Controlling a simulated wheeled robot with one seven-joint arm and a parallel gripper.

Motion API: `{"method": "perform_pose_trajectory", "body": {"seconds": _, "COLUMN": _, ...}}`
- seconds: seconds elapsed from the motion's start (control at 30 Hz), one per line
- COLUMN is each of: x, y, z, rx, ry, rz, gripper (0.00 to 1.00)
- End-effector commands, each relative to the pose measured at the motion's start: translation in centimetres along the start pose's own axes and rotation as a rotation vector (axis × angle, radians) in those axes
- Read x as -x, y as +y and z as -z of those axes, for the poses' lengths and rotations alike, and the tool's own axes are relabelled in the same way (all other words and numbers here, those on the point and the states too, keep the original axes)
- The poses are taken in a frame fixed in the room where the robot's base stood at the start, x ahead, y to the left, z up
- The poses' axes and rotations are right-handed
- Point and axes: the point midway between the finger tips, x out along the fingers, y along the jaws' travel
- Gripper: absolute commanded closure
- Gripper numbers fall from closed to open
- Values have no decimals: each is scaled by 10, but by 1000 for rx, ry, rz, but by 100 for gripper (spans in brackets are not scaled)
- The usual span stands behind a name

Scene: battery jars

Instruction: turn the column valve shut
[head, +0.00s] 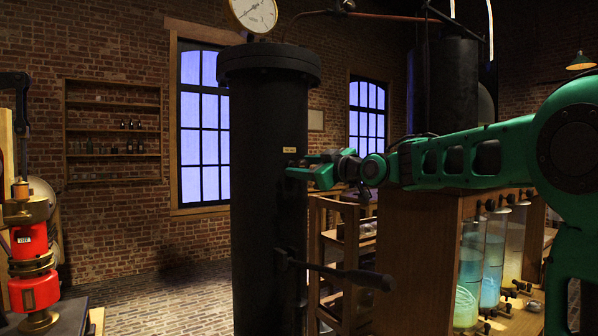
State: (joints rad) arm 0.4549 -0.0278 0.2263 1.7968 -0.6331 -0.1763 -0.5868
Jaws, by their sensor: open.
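The black column (269,205) stands upright in the middle of the head view, with a flanged top and a round gauge (254,14) above it. A small tan label (290,150) sits on its right side. My gripper (301,166) reaches in from the right, level with a spot just below the label. Its jaws are open, and the tips are at or very near the column's right side. A small dark fitting seems to lie between the tips, but I cannot make out its shape or any contact. Lower down, a dark lever (343,272) sticks out to the right from the column.
A wooden cabinet with glass jars (492,258) of blue and yellowish liquid stands at the right, under my arm. A wooden shelf rack (338,250) is behind the lever. A red device (30,265) stands at the far left. Brick floor (170,275) left of the column is clear.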

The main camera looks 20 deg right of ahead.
Motion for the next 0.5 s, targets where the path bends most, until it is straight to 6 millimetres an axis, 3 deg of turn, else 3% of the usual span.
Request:
{"method": "perform_pose_trajectory", "body": {"seconds": 0.37, "x": -6, "y": 0, "z": 0, "rx": 0, "ry": 0, "rz": 0, "gripper": 53}}
{"method": "perform_pose_trajectory", "body": {"seconds": 0.5, "x": -6, "y": -1, "z": 0, "rx": 0, "ry": 0, "rz": 0, "gripper": 84}}
